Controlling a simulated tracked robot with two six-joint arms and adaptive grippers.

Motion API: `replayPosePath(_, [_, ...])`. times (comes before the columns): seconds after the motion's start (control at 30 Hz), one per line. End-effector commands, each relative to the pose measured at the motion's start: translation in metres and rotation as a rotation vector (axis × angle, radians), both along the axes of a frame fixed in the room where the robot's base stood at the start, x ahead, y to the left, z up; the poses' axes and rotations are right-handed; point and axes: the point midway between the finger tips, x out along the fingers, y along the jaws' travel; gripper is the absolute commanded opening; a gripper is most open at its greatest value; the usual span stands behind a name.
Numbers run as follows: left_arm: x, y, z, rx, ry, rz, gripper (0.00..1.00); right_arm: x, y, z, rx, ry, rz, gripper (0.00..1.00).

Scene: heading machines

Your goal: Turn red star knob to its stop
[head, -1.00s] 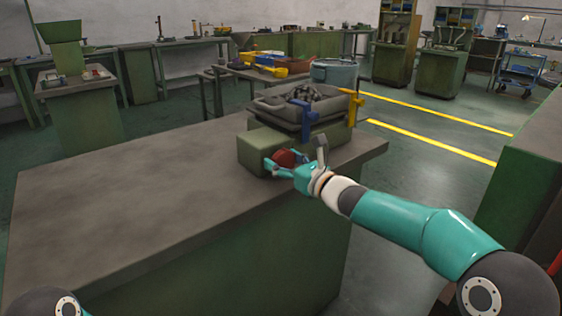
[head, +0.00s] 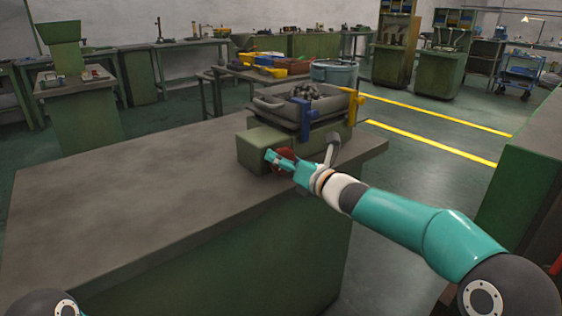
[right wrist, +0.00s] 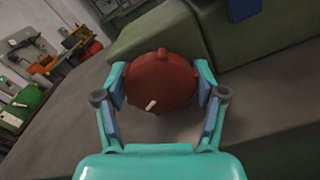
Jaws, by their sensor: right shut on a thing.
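The red star knob (head: 285,157) sits on the front of a green machine block (head: 258,143) on the bench. In the right wrist view the red knob (right wrist: 160,82) fills the space between my fingers and shows a small white mark at its lower left. My right gripper (head: 277,163) is shut on the knob, one finger on each side, as the right wrist view also shows (right wrist: 160,92). In the head view the gripper hides part of the knob. My left gripper is not in view; only a piece of my left arm shows at the bottom left.
A grey tray (head: 268,108) with dark metal parts rests on the machine, with a blue clamp (head: 305,120) and a yellow clamp (head: 353,108) at its side. The grey bench top (head: 130,190) is clear to the left.

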Motion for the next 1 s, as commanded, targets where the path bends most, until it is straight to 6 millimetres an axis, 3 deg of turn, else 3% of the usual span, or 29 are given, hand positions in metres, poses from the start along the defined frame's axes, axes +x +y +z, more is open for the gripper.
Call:
replayPosePath(0.3, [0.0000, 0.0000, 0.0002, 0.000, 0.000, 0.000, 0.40, 0.0006, -0.0014, -0.0044, 0.103, 0.084, -0.002, 0.35])
replayPosePath(0.77, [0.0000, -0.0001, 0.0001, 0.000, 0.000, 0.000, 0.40, 0.0008, -0.0021, -0.0054, 0.120, 0.098, -0.004, 0.35])
replayPosePath(0.8, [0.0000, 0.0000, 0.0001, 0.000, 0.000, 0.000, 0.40, 0.0009, -0.0022, -0.0054, 0.119, 0.098, -0.003, 0.71])
replayPosePath(0.93, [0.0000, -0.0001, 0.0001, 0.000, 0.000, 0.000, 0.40, 0.0008, -0.0022, -0.0046, 0.120, 0.096, -0.003, 0.93])
replayPosePath(1.0, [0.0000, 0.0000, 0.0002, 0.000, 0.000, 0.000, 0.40, 0.0009, -0.0021, -0.0039, 0.120, 0.095, -0.003, 0.95])
